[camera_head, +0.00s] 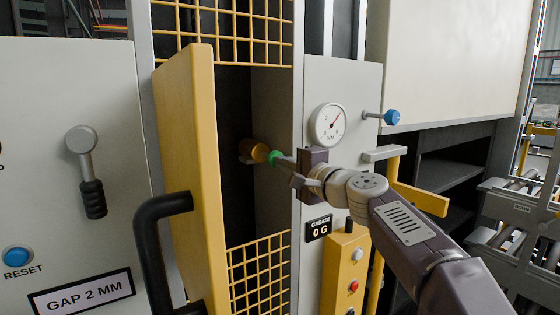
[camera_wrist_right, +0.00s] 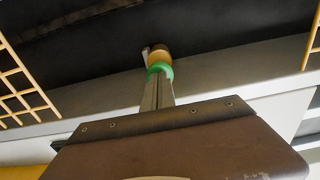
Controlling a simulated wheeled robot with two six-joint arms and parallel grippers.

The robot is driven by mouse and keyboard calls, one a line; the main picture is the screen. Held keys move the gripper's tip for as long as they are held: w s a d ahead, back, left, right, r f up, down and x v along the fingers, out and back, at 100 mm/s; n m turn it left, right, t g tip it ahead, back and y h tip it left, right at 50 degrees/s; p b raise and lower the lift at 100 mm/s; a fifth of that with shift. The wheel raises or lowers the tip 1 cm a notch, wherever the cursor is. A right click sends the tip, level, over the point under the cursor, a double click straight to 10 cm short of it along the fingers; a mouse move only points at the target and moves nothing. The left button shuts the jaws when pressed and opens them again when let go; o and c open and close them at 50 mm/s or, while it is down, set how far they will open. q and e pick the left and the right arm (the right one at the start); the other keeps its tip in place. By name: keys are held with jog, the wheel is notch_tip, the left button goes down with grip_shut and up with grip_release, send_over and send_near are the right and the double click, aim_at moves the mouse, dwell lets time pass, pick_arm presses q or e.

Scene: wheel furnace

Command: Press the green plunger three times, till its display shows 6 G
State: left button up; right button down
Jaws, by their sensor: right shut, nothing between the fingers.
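The green plunger (camera_head: 274,158) is a small green cap on a brass-coloured body (camera_head: 260,152) inside the dark opening behind the yellow door. My right gripper (camera_head: 283,162) is shut and empty, its fingertips right at the green cap. In the right wrist view the green cap (camera_wrist_right: 160,69) is just beyond the closed fingers (camera_wrist_right: 157,88); I cannot tell whether they press it or only meet it. The grease display (camera_head: 319,229) on the grey panel reads 0 G. My left gripper is out of view.
The yellow door (camera_head: 190,170) with a black handle (camera_head: 150,235) stands open left of my right gripper. A gauge (camera_head: 329,124) and a blue knob (camera_head: 391,117) are on and beside the grey panel. Yellow mesh (camera_head: 262,270) lies below the opening.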

jog(key=shift+w+a, duration=0.15)
jog(key=shift+w, duration=0.05)
jog(key=shift+w+a+r+p, duration=0.1)
jog(key=shift+w+a+p, duration=0.2)
jog(key=shift+w, duration=0.1)
jog(key=shift+w+a, duration=0.1)
jog(key=shift+w, duration=0.05)
jog(key=shift+b+v, duration=0.95)
jog(key=shift+v, duration=0.55)
jog(key=shift+a, duration=0.1)
